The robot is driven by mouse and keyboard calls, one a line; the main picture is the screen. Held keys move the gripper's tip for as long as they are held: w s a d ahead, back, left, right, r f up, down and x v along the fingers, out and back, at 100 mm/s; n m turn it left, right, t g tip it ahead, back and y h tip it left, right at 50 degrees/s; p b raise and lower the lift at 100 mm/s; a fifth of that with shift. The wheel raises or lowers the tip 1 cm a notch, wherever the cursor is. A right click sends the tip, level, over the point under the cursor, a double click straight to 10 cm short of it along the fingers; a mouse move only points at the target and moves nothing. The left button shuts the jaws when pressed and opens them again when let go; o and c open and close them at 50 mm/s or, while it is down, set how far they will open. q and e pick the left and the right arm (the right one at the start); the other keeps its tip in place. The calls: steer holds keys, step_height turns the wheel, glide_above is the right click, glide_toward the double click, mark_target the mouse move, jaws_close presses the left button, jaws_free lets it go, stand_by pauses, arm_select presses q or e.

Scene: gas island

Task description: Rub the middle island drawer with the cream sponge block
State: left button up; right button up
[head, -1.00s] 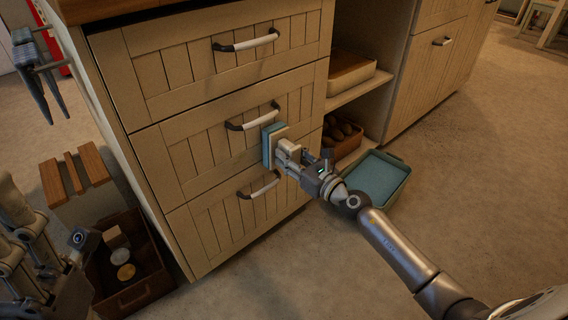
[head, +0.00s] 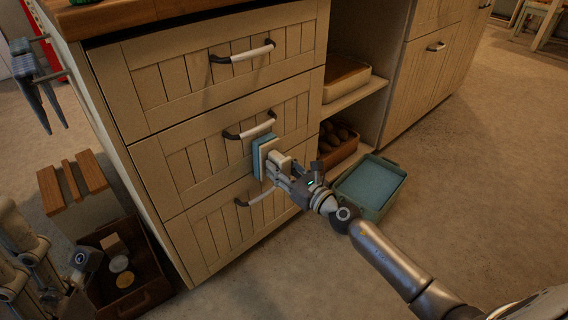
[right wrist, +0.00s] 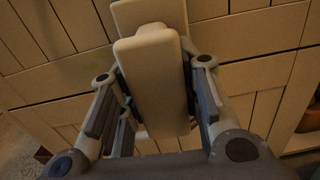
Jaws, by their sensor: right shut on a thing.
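The middle island drawer (head: 200,150) is shut, with cream grooved boards and a dark and white bar handle (head: 250,129). The cream sponge block (head: 271,150) has a blue layer on its drawer side. My right gripper (head: 279,167) is shut on the block and holds it upright at the drawer's right part, just below the handle. The blue side looks against or very close to the front; contact is hidden. In the right wrist view the block (right wrist: 152,75) sits between the fingers. My left gripper (head: 78,272) shows partly at lower left; its fingers are unclear.
The top drawer (head: 200,75) and bottom drawer (head: 215,225) are shut. A blue-green tray (head: 372,186) lies on the floor right of the island. Open shelves hold a box (head: 343,80) and a brown crate (head: 335,150). A dark crate (head: 130,305) stands at lower left.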

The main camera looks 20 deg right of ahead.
steer(key=shift+s+a+r+p, duration=0.1)
steer(key=shift+s+a+p, duration=0.1)
steer(key=shift+a+p, duration=0.35)
steer(key=shift+s+a+r+p, duration=0.1)
steer(key=shift+s+a+p, duration=0.1)
steer(key=shift+a, duration=0.6)
steer(key=a, duration=0.1)
steer(key=s+a+p, duration=0.1)
steer(key=a, duration=0.1)
steer(key=shift+s+a+f+p, duration=0.2)
steer(key=shift+s+a+p, duration=0.05)
steer(key=shift+a+p, duration=0.15)
steer(key=v, duration=0.6)
steer(key=shift+b, duration=0.4)
steer(key=shift+s, duration=0.15)
steer(key=shift+b+v, duration=0.4)
steer(key=shift+v, duration=1)
steer(key=shift+d, duration=0.1)
